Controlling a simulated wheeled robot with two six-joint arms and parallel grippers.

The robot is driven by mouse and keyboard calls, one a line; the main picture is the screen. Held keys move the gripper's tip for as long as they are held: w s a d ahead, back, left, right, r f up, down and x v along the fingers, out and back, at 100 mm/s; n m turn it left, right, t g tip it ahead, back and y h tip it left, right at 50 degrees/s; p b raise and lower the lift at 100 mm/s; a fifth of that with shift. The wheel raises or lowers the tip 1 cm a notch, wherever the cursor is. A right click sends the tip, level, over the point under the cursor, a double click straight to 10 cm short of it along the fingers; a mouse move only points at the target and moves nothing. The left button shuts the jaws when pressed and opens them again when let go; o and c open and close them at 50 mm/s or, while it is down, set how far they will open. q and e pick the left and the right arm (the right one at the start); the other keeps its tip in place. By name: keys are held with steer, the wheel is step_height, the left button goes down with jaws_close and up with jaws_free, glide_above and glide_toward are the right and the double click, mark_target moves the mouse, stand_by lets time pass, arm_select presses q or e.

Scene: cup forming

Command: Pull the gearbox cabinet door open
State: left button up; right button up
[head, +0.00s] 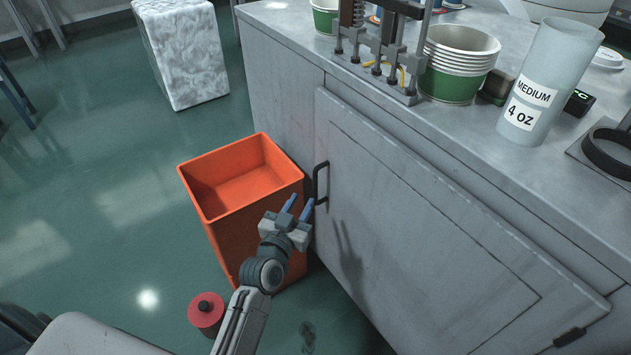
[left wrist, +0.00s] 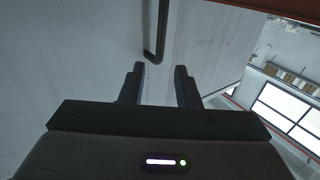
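The gearbox cabinet door (head: 415,225) is a grey panel in the cabinet's front, and it looks shut. Its black bar handle (head: 320,183) is upright near the door's left edge. My left gripper (head: 299,208) is open just below and left of the handle, with its blue-grey fingers pointing up toward it. In the left wrist view the open fingers (left wrist: 160,80) show with the lower end of the handle (left wrist: 154,52) just ahead of the gap between them. I cannot tell whether they touch. My right gripper is not in view.
An orange bin (head: 240,190) stands against the cabinet, close beside and behind my left gripper. A red spool (head: 206,312) is on the green floor. The countertop holds green cups (head: 457,65) and a clear tube (head: 550,80). A wrapped white block (head: 182,55) stands at the back.

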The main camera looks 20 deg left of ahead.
mark_target(314, 179)
arm_select(q)
steer(key=w, duration=0.7)
steer(key=w+p, duration=0.1)
steer(key=w, duration=0.2)
steer(key=shift+w+d, duration=0.2)
steer(key=shift+d, duration=0.15)
steer(key=shift+c, duration=0.2)
jaws_close()
